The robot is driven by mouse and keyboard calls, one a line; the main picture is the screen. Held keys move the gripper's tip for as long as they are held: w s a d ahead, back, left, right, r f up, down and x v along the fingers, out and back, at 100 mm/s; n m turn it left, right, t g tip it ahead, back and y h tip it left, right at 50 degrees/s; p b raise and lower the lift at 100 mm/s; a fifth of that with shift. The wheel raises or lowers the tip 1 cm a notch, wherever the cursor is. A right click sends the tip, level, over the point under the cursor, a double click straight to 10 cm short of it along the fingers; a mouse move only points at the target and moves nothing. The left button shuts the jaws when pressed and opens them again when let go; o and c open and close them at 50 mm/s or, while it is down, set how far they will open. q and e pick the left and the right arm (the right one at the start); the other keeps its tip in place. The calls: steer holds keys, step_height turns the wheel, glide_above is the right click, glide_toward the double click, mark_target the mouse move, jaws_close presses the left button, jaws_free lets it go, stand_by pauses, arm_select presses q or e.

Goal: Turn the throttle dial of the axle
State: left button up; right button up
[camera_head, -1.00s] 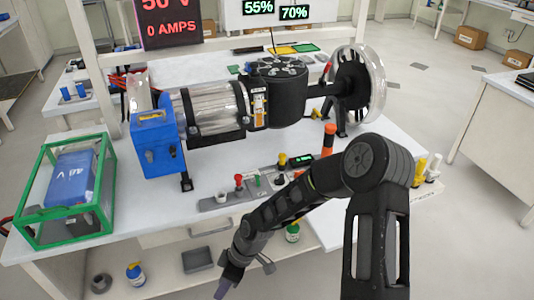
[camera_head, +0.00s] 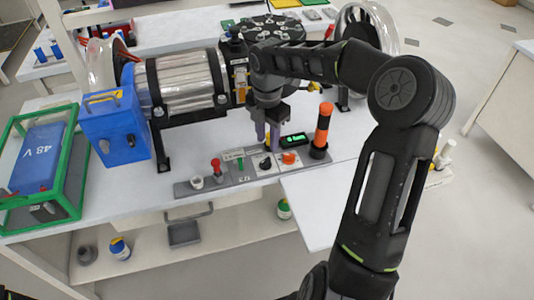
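On the strip are a red-topped lever (camera_head: 216,167), a small black dial (camera_head: 264,162) and an orange button (camera_head: 289,158). I cannot read which control is the throttle. My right gripper (camera_head: 267,136) points down just above and behind the black dial. Its two fingers are apart, with something yellow partly hidden between or behind them. I cannot tell whether they touch it. My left gripper is not in view.
An orange cylinder (camera_head: 323,127) stands upright close to the right of the gripper, beside a small green display (camera_head: 294,139). A blue box (camera_head: 115,127) and a green-framed battery case (camera_head: 39,165) are at the left. The bench front at right is clear.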

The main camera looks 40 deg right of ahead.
mark_target(267, 159)
step_height(267, 159, down, 7)
steer(key=shift+f, duration=0.15)
steer(key=shift+c, duration=0.5)
jaws_close()
